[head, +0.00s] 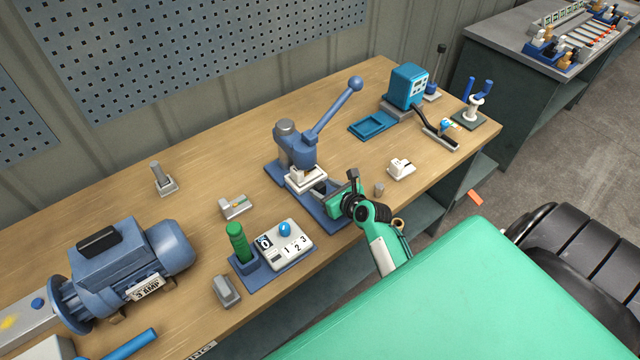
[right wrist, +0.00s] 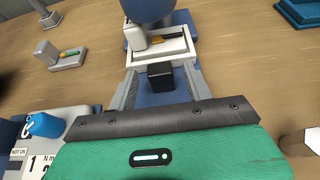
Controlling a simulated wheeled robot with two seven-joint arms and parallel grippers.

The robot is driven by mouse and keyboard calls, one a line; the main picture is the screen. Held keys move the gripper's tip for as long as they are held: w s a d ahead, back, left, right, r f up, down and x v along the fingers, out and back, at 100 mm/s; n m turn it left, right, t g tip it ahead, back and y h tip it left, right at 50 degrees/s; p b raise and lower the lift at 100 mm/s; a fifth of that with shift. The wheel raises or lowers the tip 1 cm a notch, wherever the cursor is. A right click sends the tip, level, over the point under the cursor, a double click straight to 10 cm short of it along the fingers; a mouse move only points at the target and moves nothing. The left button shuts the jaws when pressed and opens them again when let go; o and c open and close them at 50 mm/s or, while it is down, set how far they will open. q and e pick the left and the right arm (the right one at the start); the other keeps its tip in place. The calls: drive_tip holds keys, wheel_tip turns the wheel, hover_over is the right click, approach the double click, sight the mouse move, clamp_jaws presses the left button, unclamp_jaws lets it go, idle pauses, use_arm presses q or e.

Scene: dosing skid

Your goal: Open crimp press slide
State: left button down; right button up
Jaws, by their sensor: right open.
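The blue crimp press (head: 297,148) stands mid-bench, with its lever raised to a ball knob (head: 355,83). Its white slide (head: 303,181) sits low at the front of the press. In the right wrist view the slide (right wrist: 176,56) is a white frame with a small brass-coloured piece inside. A black block (right wrist: 160,76), apparently the slide's handle, is at its near side. My right gripper (head: 322,188) is open in front of the press. In the right wrist view its grey fingers (right wrist: 162,84) stand either side of the black block; contact is unclear. My left gripper is not in view.
A panel with a green handle and blue knob (head: 285,229) stands left of my right gripper. A small white block (head: 401,168) and a grey cylinder (head: 379,189) are to its right. A blue motor (head: 130,260) is at the left; a teal tray (head: 372,125) lies farther back.

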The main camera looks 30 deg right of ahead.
drive_tip(key=shift+x, duration=1.45)
